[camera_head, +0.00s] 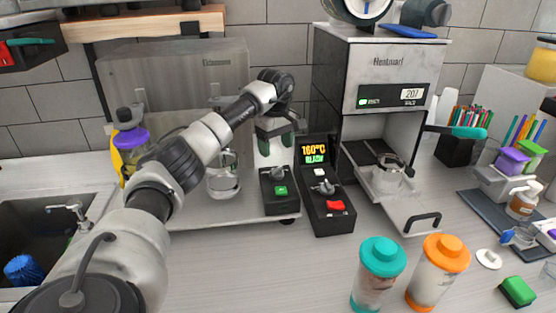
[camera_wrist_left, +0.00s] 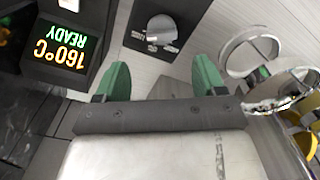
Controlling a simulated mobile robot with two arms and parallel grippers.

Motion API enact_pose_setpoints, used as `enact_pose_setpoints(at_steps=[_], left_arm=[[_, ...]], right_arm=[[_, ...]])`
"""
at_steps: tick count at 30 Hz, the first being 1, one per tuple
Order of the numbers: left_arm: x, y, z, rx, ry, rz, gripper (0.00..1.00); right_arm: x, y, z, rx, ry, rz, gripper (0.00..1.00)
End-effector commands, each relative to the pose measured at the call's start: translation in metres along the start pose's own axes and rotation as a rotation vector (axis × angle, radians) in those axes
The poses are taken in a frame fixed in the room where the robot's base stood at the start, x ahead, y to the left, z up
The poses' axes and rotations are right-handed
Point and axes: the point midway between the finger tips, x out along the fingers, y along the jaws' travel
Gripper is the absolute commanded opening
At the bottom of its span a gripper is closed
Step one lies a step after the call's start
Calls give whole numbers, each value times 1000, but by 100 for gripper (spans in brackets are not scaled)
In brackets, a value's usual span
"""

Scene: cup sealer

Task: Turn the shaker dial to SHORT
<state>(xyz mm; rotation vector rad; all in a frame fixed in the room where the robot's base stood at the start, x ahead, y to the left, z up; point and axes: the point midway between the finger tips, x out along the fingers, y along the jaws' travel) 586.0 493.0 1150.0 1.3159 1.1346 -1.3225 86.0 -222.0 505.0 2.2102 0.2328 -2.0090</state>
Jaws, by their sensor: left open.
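A black control box (camera_head: 281,205) with a grey dial (camera_head: 278,174) and a green button (camera_head: 281,190) stands at the front right of the grey machine. In the left wrist view the grey dial (camera_wrist_left: 162,28) on its black panel lies beyond the fingertips, roughly centred between them. Its markings are too small to read. My left gripper (camera_head: 276,143) is open and empty, above and behind the box in the head view; its green fingers (camera_wrist_left: 160,80) are apart and do not touch the dial. My right gripper is not in view.
Close right of the box stands a black unit with a "160°C READY" display (camera_head: 314,151), a knob (camera_head: 323,187) and a red switch (camera_head: 335,205). A glass jar (camera_head: 222,182) is left of it. Teal-lidded (camera_head: 382,256) and orange-lidded (camera_head: 446,252) containers stand in front.

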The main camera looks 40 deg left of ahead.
Motion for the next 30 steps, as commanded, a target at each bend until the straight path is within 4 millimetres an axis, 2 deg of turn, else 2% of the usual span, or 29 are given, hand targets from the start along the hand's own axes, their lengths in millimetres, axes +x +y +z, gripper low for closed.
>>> enact_pose_setpoints(at_steps=[6, 15, 19, 26, 27, 30], left_arm=[[24, -1, 1, 1, -1, -6, 70], [66, 0, 0, 0, -1, -3, 70], [73, 0, 1, 1, -1, -1, 70], [75, 0, 1, 1, 0, 0, 70], [75, 0, 1, 1, 0, 0, 69], [75, 0, 0, 1, 0, 0, 53]], right_arm=[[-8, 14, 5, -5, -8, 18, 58], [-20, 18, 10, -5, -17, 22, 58], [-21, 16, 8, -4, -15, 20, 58], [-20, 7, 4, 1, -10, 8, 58], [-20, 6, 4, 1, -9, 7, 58], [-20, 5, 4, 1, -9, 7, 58]])
